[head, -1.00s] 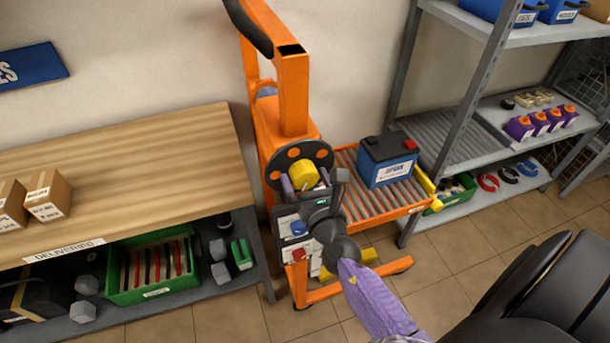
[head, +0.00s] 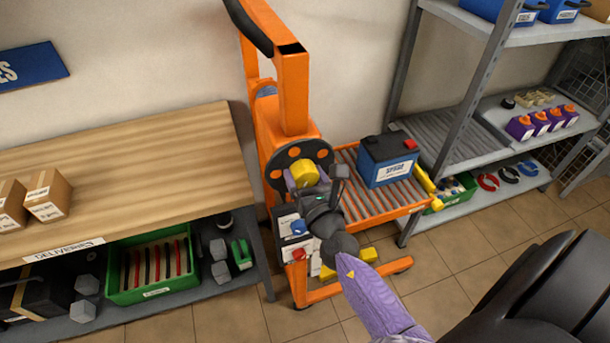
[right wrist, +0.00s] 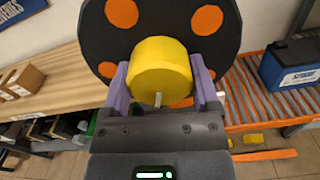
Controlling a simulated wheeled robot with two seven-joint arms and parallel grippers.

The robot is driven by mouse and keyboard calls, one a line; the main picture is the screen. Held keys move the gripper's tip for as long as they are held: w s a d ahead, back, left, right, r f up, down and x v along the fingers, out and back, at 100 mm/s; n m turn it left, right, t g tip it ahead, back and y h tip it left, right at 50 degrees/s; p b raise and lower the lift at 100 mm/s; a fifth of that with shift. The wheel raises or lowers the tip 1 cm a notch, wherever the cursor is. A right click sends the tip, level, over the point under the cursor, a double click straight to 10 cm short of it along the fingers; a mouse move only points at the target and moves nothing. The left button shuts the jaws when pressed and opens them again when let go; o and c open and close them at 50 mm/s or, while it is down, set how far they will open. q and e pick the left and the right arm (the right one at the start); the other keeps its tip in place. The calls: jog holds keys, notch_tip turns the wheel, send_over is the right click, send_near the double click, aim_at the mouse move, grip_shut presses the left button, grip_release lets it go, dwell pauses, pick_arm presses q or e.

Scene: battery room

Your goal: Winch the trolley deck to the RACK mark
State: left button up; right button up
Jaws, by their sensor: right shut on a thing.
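The orange trolley (head: 292,95) stands between the bench and the rack. Its roller deck (head: 385,203) carries a blue and dark battery (head: 388,160) and sits beside the rack's lower shelf. A black winch wheel with orange spots (head: 318,152) is on the trolley's front, with a yellow knob (head: 303,174). My right gripper (head: 307,177) is shut on the yellow knob; in the right wrist view its purple fingers flank the knob (right wrist: 160,70). The RACK mark cannot be made out. My left gripper is not in view.
A wooden bench (head: 130,165) with cardboard boxes (head: 48,195) is at left. A green crate (head: 150,270) sits under it. The grey rack (head: 465,135) at right holds blue bins and purple items. A green bin (head: 455,192) stands near the deck's end.

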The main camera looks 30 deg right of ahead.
jog(key=m, duration=0.2)
jog(key=shift+f+m+b, duration=0.1)
jog(key=shift+m+b, duration=0.2)
jog(key=m, duration=0.2)
jog(key=shift+m+b, duration=0.3)
jog(key=shift+m, duration=0.1)
jog(key=m, duration=0.3)
jog(key=shift+m+b, duration=0.4)
jog(key=shift+m, duration=0.8)
jog(key=shift+m, duration=0.4)
